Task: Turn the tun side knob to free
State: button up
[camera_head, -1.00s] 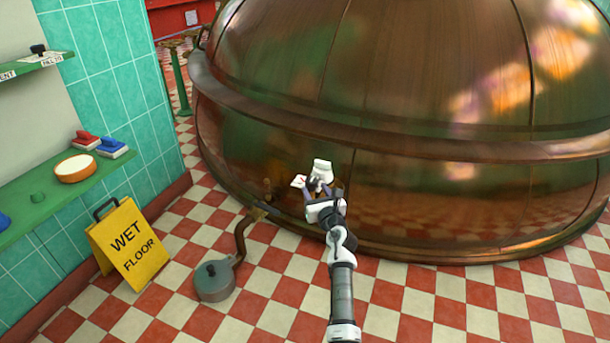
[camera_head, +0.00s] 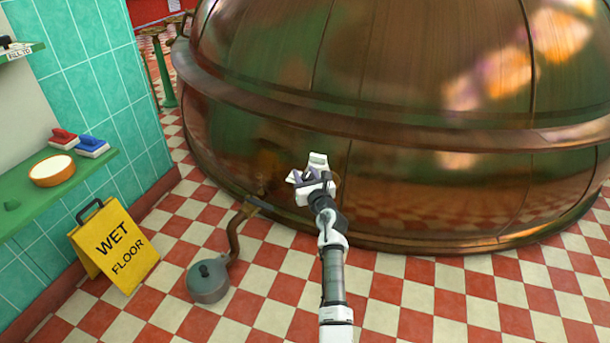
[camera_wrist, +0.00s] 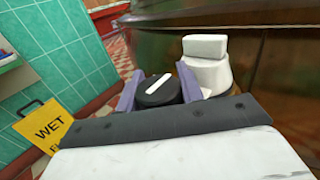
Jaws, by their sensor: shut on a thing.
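The big copper tun (camera_head: 420,190) fills the right of the head view. A black round knob (camera_wrist: 157,92) with a white pointer bar shows in the wrist view, by the tun's lower side. The bar slants from lower left to upper right. My gripper (camera_wrist: 159,86) has its two purple fingers on either side of the knob and is shut on it. In the head view my gripper (camera_head: 314,178) is at the tun's lower wall and hides the knob. A white block-shaped fitting (camera_wrist: 206,65) stands just right of the knob. Any position marks around the knob are hidden.
A yellow wet floor sign (camera_head: 115,248) stands at the left. A grey lidded pot (camera_head: 208,280) joins a bent copper pipe (camera_head: 236,232) left of my arm. A green shelf (camera_head: 90,172) holds brushes and a bowl. The checkered floor (camera_head: 440,300) at lower right is clear.

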jog(key=c, duration=0.3)
jog(key=shift+f+y+b, duration=0.2)
jog(key=shift+y+b, duration=0.1)
jog(key=shift+b, duration=0.35)
jog(key=shift+f+n+g+y+b, duration=0.15)
jog(key=shift+n+g+y+b, duration=0.45)
jog(key=shift+b, duration=0.6)
jog(key=n+g+y+b, duration=0.1)
jog(key=b, duration=0.1)
jog(key=n+y+b, duration=0.1)
jog(key=y+b, duration=0.1)
jog(key=shift+s+a+f+n+g+b, duration=0.1)
jog(key=shift+a+n+g+b, duration=0.1)
jog(key=shift+n+g+b, duration=0.2)
jog(key=n+g+y+b, duration=0.2)
jog(key=b, duration=0.1)
jog(key=n+g+y+b, duration=0.2)
jog(key=g+b, duration=0.1)
jog(key=b, duration=0.1)
jog(key=s+a+n+g+y+b, duration=0.1)
jog(key=n+g+y+b, duration=0.1)
jog(key=b, duration=0.1)
jog(key=shift+r+g, duration=0.3)
jog(key=shift+g, duration=0.1)
jog(key=shift+r+b, duration=0.1)
jog(key=shift+b, duration=0.2)
